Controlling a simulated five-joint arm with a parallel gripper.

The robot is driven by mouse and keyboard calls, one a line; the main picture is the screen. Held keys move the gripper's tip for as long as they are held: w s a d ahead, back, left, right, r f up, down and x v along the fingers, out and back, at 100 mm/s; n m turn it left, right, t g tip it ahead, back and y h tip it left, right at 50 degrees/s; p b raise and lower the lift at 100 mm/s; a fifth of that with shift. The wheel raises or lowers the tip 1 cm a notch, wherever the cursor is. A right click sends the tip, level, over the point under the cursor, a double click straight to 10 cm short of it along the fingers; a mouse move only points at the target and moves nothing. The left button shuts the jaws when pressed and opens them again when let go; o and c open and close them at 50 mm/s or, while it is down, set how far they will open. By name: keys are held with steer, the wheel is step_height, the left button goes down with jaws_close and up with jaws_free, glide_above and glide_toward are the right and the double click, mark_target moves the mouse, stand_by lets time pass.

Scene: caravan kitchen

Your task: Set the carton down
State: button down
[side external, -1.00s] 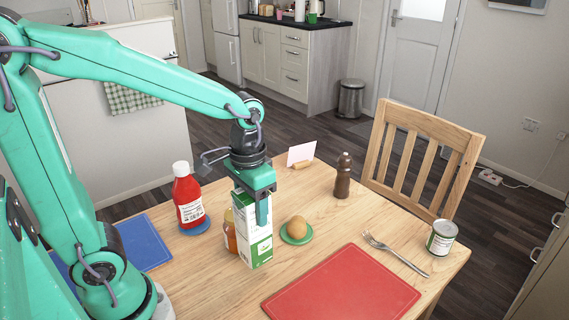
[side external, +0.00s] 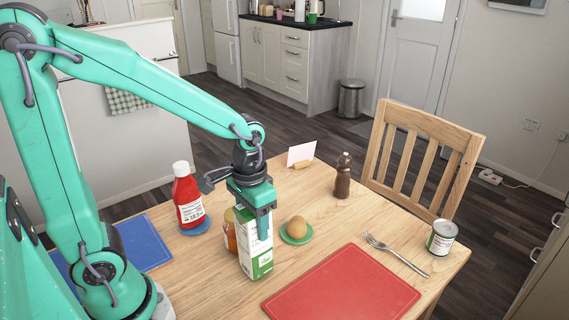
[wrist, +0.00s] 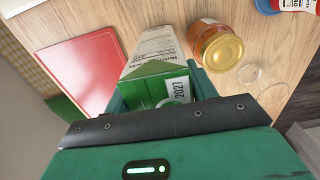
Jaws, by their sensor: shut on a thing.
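The white and green carton (side external: 256,254) is upright in my gripper (side external: 262,222), between the honey-coloured jar and the red mat. My gripper is shut on the carton near its top. In the wrist view the carton (wrist: 158,72) is seen from above between the jaws, with a "2027" label on it. The carton's base looks at or very near the table; I cannot tell whether it touches.
A jar (side external: 230,232) with a gold lid (wrist: 222,52) stands close beside the carton. A ketchup bottle (side external: 187,197) stands on a blue coaster. A brown round item (side external: 297,227) sits on a green coaster (side external: 290,240). The red mat (side external: 342,287) lies to the right.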

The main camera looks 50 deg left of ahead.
steer(key=shift+f, duration=0.1)
steer(key=shift+c, duration=2.4)
jaws_free()
step_height(320, 180, up, 12)
steer(key=shift+r, duration=0.15)
steer(key=shift+s+a+r+t, duration=0.15)
steer(key=shift+s+a+t, duration=0.2)
steer(key=shift+s+t, duration=0.25)
steer(key=shift+s+a+f+t, duration=0.1)
steer(key=shift+s+a+t, duration=0.3)
steer(key=shift+s+t, duration=0.45)
steer(key=shift+s+a+f+t, duration=0.1)
steer(key=shift+s+a+t, duration=0.25)
steer(key=shift+s+t, duration=0.45)
steer(key=shift+s+a+f+t, duration=0.1)
steer(key=shift+s+a+t, duration=0.4)
steer(key=shift+s, duration=0.55)
